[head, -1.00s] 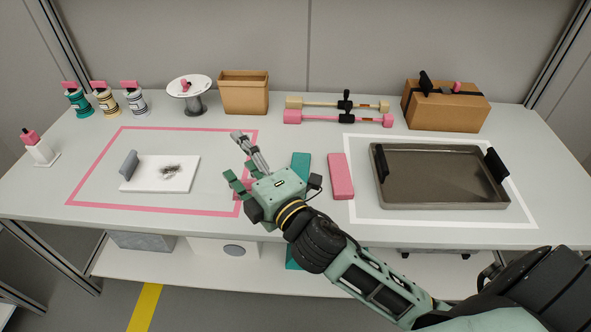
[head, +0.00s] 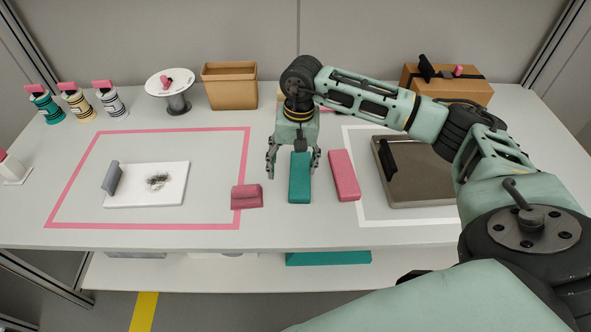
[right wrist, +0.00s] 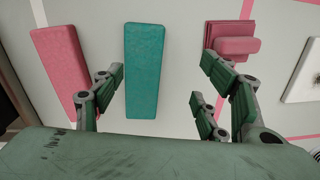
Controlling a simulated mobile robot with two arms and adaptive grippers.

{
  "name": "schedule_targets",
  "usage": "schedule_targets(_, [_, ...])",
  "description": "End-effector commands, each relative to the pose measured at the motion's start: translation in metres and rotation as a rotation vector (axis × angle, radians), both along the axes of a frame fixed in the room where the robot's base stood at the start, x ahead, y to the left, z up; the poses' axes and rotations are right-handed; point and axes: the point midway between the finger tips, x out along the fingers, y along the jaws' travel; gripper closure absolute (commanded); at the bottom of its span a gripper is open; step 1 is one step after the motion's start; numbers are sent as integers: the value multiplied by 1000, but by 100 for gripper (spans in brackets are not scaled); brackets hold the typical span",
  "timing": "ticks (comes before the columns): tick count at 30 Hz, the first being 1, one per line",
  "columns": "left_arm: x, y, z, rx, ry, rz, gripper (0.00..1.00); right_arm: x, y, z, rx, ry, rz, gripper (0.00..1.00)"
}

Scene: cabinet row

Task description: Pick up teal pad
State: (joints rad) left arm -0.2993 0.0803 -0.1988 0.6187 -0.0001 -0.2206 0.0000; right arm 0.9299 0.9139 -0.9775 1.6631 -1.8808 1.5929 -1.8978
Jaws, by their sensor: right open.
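The teal pad (head: 300,180) lies flat on the table between the pink-outlined and white-outlined areas. It also shows in the right wrist view (right wrist: 143,70), upright in the picture between the spread fingers. My right gripper (head: 294,168) is open and empty. It points down over the far end of the teal pad, with fingers on either side of it. In the right wrist view the fingers (right wrist: 160,95) stand apart, and I see no grip on the pad. My left gripper is not in view.
A pink pad (head: 344,176) lies close on the right of the teal pad. A pink handled block (head: 247,196) sits to the left. A dark tray (head: 425,195) stands further right, partly behind my arm. A white board (head: 170,190) lies at the left.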

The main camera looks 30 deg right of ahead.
Motion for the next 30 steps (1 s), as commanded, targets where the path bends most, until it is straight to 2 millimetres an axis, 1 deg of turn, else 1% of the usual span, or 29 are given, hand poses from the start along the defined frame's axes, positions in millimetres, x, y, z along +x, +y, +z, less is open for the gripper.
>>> schedule_targets(1, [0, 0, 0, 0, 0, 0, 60, 0, -14, 3, -41, 7, 7, 33])
schedule_targets(3, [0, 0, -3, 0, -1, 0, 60, -1, -25, 1, -78, 17, 16, 33])
schedule_targets(5, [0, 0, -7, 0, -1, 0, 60, -2, -29, -5, -90, 21, 18, 33])
schedule_targets(9, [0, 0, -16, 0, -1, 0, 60, -3, -29, -21, -91, 23, 18, 33])
schedule_targets(14, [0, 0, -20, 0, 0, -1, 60, -4, -26, -33, -89, 21, 18, 33])
schedule_targets(18, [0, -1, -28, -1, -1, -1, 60, -7, -20, -55, -87, 24, 20, 33])
schedule_targets(21, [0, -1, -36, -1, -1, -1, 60, -7, -20, -70, -87, 21, 17, 33])
schedule_targets(24, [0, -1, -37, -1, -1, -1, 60, -7, -20, -74, -86, 19, 18, 33])
schedule_targets(29, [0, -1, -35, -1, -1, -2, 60, -6, -20, -72, -86, 20, 17, 33])
schedule_targets(30, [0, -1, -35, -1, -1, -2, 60, -6, -20, -72, -86, 20, 17, 35])
